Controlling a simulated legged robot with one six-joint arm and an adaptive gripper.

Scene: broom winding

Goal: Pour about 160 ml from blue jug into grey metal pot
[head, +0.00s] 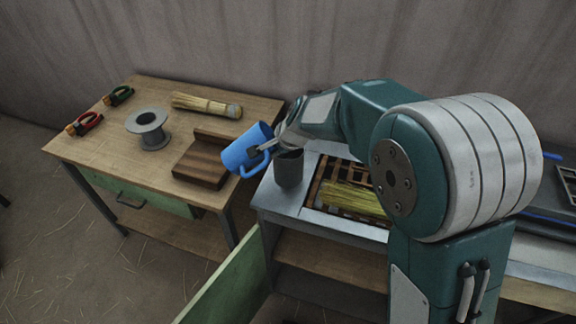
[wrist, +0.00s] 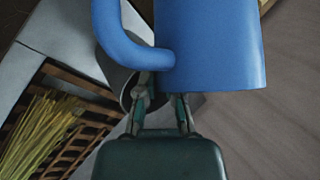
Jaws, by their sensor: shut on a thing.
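The blue jug (head: 246,150) is held in the air, tilted, above the gap between the wooden table and the grey bench. Its lower end is close to the pot's left side. The grey metal pot (head: 289,171) stands upright on the bench's left corner. I cannot see any liquid.
A dark wooden block (head: 200,168), a grey spool (head: 149,128), a straw bundle (head: 207,105) and pliers (head: 84,124) lie on the wooden table (head: 115,155). A slatted crate with straw (head: 350,198) sits right of the pot. A green panel (head: 228,290) stands in front.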

